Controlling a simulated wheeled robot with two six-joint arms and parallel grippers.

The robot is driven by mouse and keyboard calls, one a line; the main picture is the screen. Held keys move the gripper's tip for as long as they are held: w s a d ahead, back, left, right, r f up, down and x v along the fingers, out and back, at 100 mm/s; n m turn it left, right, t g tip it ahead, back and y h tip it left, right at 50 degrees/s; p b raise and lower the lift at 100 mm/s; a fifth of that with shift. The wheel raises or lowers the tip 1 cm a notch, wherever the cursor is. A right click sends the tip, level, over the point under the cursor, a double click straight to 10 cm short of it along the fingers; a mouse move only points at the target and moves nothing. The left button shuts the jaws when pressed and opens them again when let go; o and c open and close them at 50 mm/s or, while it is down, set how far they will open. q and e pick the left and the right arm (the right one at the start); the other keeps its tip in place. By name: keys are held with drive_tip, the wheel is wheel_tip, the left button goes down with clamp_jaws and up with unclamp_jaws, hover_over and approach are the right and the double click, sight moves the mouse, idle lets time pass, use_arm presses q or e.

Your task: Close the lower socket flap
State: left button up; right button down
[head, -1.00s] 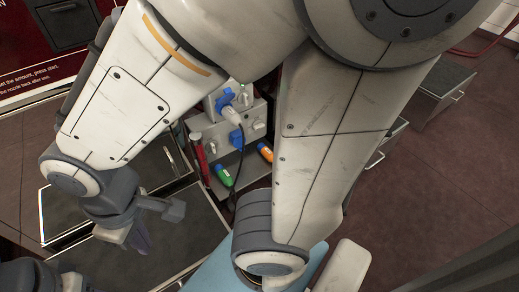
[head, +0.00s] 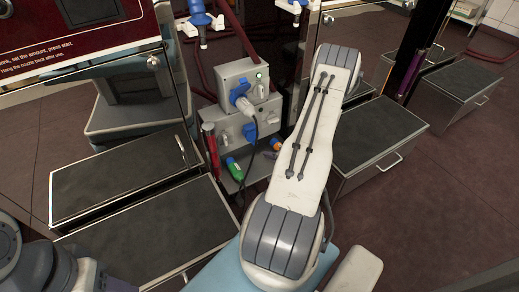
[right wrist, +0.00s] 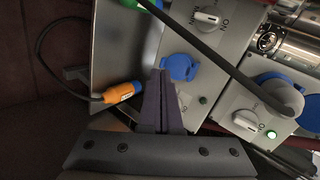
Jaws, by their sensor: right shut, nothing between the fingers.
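The lower blue socket flap (head: 250,132) is on the front of the lower grey socket box (head: 226,131). In the right wrist view the flap (right wrist: 180,67) is at my right gripper's tips (right wrist: 164,75). Its dark fingers are shut together with nothing between them. The flap appears just beyond the tips; I cannot tell whether they touch, nor how far the flap stands open. In the head view my right forearm hides most of that gripper. My left gripper is not in view.
Green (head: 234,168) and orange (right wrist: 120,92) connectors are beside the lower box. A dark step (head: 125,180) stands at left.

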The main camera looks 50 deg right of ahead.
drive_tip(key=s+d+f+m+t, duration=0.1)
drive_tip(key=s+m, duration=0.1)
drive_tip(key=s, duration=0.1)
drive_tip(key=h+b, duration=0.1)
drive_tip(key=b, duration=0.6)
approach(254, 137)
drive_tip(key=w+f, duration=0.3)
drive_tip(key=f, duration=0.3)
drive_tip(key=shift+w+d+m, duration=0.2)
drive_tip(key=shift+d+m, duration=0.1)
drive_tip(key=shift+d, duration=0.05)
drive_tip(key=shift+w+d+f+t, duration=0.15)
drive_tip(key=shift+w+f+t, duration=0.4)
drive_tip(key=shift+w+t, duration=0.15)
